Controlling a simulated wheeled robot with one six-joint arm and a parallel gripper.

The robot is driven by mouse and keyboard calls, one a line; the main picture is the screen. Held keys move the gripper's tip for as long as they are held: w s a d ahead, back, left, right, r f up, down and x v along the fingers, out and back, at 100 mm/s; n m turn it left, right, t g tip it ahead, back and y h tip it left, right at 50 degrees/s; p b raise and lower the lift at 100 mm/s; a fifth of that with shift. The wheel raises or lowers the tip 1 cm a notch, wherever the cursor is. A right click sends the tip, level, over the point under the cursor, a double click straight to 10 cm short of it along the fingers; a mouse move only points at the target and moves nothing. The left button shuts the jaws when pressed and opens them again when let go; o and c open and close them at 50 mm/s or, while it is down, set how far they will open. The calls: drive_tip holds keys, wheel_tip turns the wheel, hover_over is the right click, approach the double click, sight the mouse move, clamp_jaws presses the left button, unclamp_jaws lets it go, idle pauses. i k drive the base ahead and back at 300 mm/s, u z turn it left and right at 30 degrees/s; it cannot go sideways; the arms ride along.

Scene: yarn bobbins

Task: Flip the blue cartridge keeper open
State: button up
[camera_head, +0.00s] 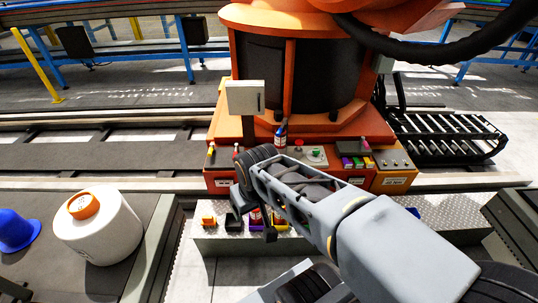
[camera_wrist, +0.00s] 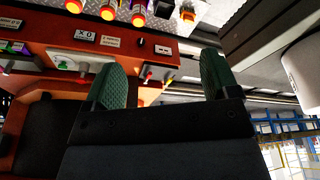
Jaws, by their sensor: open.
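I cannot make out a blue cartridge keeper for certain. A dark rack on the right of the orange machine's front ledge holds small purple, green and red blocks (camera_head: 357,162); no lid or flap on it can be told. My gripper (camera_wrist: 163,80) shows two green ribbed fingers spread wide, with nothing between them. In the head view my arm reaches from the lower right to the ledge's left part, and its wrist hides some of the ledge. In the wrist view the fingers point towards the orange panel (camera_wrist: 60,35), where small pink-topped levers (camera_wrist: 148,74) stand.
A metal step (camera_head: 210,245) before the machine carries small coloured trays and red cylinders, which also show in the wrist view (camera_wrist: 107,10). A grey box (camera_head: 245,97) stands on a post above the ledge.

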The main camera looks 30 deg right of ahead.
sight(280, 129)
drive_tip(key=z, duration=0.15)
drive_tip(key=k, duration=0.5)
drive_tip(key=z, duration=0.65)
drive_tip(key=k, duration=0.85)
drive_tip(key=u, duration=0.05)
drive_tip(key=i, duration=0.4)
drive_tip(key=u, duration=0.7)
drive_tip(key=i, duration=0.85)
drive_tip(key=z, duration=0.45)
drive_tip(key=i, duration=0.6)
drive_tip(key=z, duration=0.5)
